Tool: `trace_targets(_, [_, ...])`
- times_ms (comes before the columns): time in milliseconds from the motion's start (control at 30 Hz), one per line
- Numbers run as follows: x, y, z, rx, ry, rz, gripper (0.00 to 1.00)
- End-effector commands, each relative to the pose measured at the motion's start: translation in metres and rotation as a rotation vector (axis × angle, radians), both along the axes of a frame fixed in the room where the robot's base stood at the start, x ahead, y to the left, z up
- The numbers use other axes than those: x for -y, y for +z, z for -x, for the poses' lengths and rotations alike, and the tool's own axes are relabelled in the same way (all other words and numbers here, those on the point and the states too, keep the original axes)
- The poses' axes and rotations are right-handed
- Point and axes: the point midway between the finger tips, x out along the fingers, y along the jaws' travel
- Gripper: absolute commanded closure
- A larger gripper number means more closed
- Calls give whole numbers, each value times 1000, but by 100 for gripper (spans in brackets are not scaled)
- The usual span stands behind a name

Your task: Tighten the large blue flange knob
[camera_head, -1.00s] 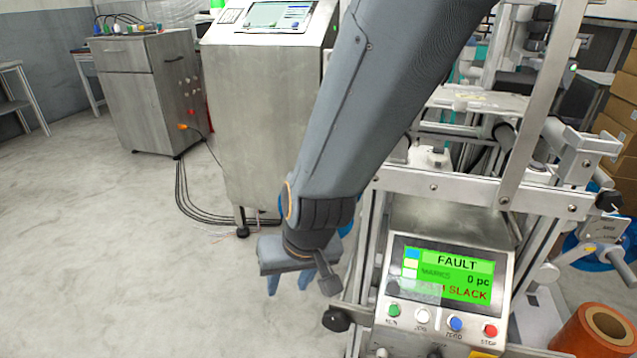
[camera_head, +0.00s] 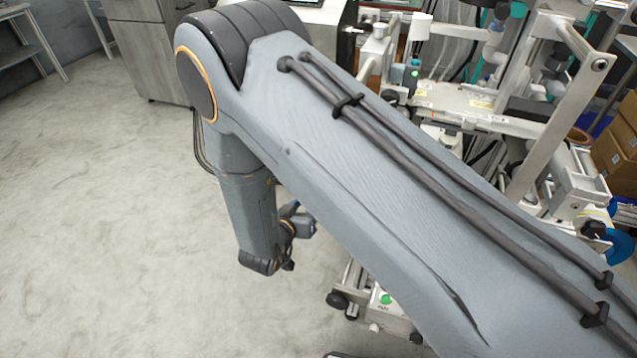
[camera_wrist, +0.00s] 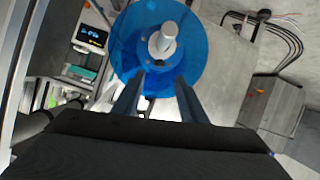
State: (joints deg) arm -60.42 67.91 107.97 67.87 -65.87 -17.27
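In the wrist view a large translucent blue flange (camera_wrist: 200,62) is at the upper middle. A pale grey, cylindrical knob (camera_wrist: 164,42) stands out from its hub. My gripper (camera_wrist: 158,80) is open, its two fingers apart and pointing toward the flange's lower part. Nothing shows between the fingertips except the flange and background. The knob lies beyond the fingertips in the picture, and I see no contact with it.
The machine frame (camera_head: 455,100) stands at the right in the head view, close to my arm. A grey cabinet (camera_head: 150,45) is at the back left. The floor (camera_head: 100,220) at left is clear. Black cables (camera_wrist: 270,25) run near a cabinet (camera_wrist: 272,103) in the wrist view.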

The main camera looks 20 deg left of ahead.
Motion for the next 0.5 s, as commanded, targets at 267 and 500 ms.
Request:
trace_targets(267, [5,-12,-26,10,-6,8,61])
trace_targets(500, [8,-24,-58,10,-6,7,61])
